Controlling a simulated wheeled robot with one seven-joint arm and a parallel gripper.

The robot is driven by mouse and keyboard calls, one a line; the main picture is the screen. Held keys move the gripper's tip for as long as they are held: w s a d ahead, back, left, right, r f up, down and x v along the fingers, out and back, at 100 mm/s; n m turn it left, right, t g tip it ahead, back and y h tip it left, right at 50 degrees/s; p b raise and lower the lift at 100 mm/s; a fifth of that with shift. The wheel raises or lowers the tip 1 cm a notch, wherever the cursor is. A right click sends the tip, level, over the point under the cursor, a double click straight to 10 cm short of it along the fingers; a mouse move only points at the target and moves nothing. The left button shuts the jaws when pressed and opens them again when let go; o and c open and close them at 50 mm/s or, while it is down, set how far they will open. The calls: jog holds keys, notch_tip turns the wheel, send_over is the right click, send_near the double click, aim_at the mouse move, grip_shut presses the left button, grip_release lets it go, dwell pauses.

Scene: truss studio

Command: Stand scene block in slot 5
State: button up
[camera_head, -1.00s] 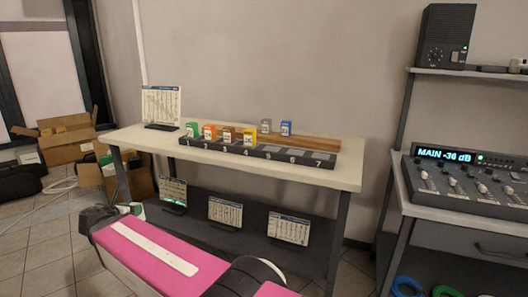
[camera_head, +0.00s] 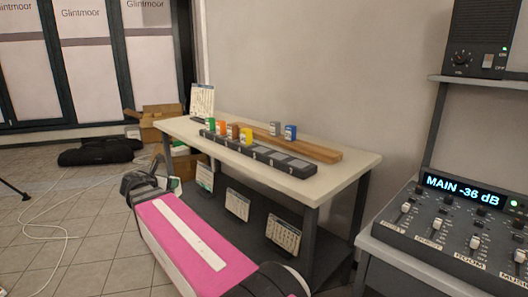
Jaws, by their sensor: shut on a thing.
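A dark slotted rack (camera_head: 290,164) lies along the white table. Green (camera_head: 211,124), orange (camera_head: 222,128), brown (camera_head: 233,131) and yellow (camera_head: 246,137) blocks stand in its left slots, 1 to 4. Slots 5, 6 and 7 to the right are empty. A grey block (camera_head: 275,129) and a blue block (camera_head: 290,132) stand behind the rack by the wooden strip. My gripper (camera_head: 171,183) is low, beside the table's left end, mostly hidden behind my arm's dark joint. It is shut on a small white-and-green block (camera_head: 175,185); its label is too small to read.
The wooden strip (camera_head: 318,150) lies behind the rack on the table (camera_head: 345,162). A card stand (camera_head: 202,101) is at the table's left end. A mixer (camera_head: 450,220) is at right. Cardboard boxes and a black bag (camera_head: 100,151) are at left.

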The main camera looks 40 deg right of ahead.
jog(key=w+d+r+m+g+h, duration=0.1)
jog(key=d+r+m+g, duration=0.15)
jog(key=d+r, duration=1.1)
jog(key=w+d+r+m+g+h, duration=0.1)
jog(key=d+r+m+g, duration=0.15)
jog(key=d+r, duration=1.05)
jog(key=shift+g, duration=0.3)
jog(key=shift+s+d+f, duration=1.4)
jog(key=shift+d+f, duration=0.75)
jog(key=shift+f, duration=0.1)
jog(key=shift+s+d+f, duration=1.45)
jog(key=shift+d+f, duration=0.65)
jog(key=shift+f, duration=0.1)
jog(key=shift+s+d+f, duration=1.4)
jog(key=shift+d+f, duration=0.75)
jog(key=shift+f, duration=0.1)
jog(key=shift+f, duration=0.1)
jog(key=o, duration=0.9)
jog(key=shift+o, duration=0.2)
jog(key=v, duration=1.2)
jog(key=shift+r, duration=0.3)
